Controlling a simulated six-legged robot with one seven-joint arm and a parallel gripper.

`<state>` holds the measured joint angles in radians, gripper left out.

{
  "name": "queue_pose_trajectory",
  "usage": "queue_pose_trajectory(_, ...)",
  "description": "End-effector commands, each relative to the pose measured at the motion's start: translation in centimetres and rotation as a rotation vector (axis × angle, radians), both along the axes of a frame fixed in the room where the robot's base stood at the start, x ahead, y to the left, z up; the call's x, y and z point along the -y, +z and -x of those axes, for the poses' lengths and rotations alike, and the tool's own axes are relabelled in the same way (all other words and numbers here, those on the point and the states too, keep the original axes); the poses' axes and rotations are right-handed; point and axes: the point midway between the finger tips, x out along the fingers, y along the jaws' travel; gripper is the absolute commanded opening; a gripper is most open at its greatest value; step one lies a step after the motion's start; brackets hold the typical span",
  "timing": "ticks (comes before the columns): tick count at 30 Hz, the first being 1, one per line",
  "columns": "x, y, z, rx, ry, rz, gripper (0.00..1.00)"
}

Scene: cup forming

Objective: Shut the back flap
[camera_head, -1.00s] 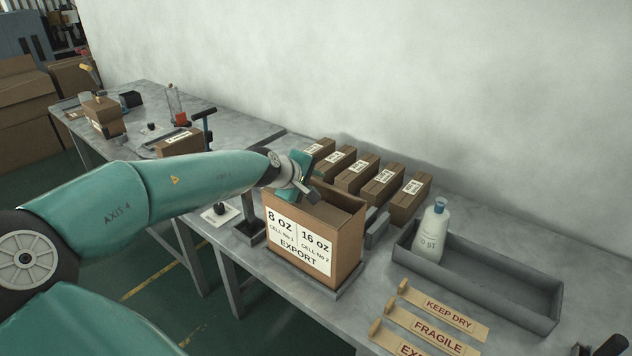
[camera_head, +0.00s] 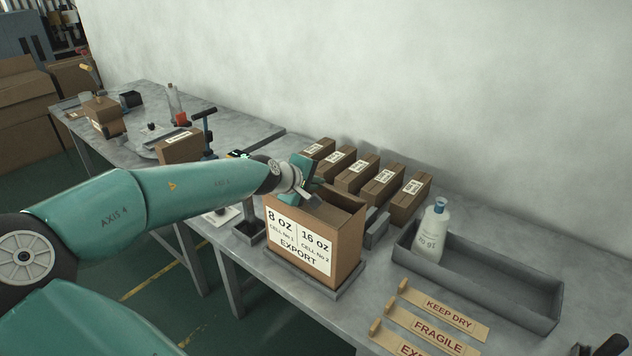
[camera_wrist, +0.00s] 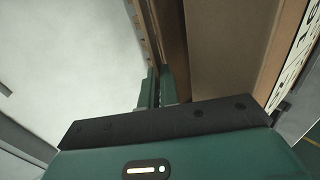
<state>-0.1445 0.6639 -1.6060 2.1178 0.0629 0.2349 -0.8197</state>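The open brown carton (camera_head: 344,256) stands on the bench, its front labelled 8 OZ, 16 OZ and EXPORT. My gripper (camera_head: 306,190) is at the carton's top left, over its rim. In the wrist view, my gripper's two green fingers (camera_wrist: 160,88) are close together, with only a narrow dark gap between them. Their tips lie at a long brown cardboard edge (camera_wrist: 174,35). I cannot tell whether this edge is the back flap or whether it is pinched. The flap is not clearly distinguishable in the head view, where my gripper covers part of the opening.
Several small labelled cartons (camera_head: 382,187) stand in a row behind. A grey tray (camera_head: 500,291) with a white bottle (camera_head: 431,232) is at the right. Label boards (camera_head: 443,308) lie in front. A bare wall (camera_head: 400,80) is behind the bench.

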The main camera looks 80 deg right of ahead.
Motion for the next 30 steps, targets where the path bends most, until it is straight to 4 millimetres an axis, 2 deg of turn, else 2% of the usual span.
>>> queue_pose_trajectory(15,-0.29,-0.37,-0.06,-0.028,0.002,0.067,0.00)
queue_pose_trajectory(19,-0.29,-0.37,-0.06,-0.028,0.002,0.067,0.25)
queue_pose_trajectory(30,-0.53,-0.21,-0.24,-0.028,0.003,0.067,0.25)
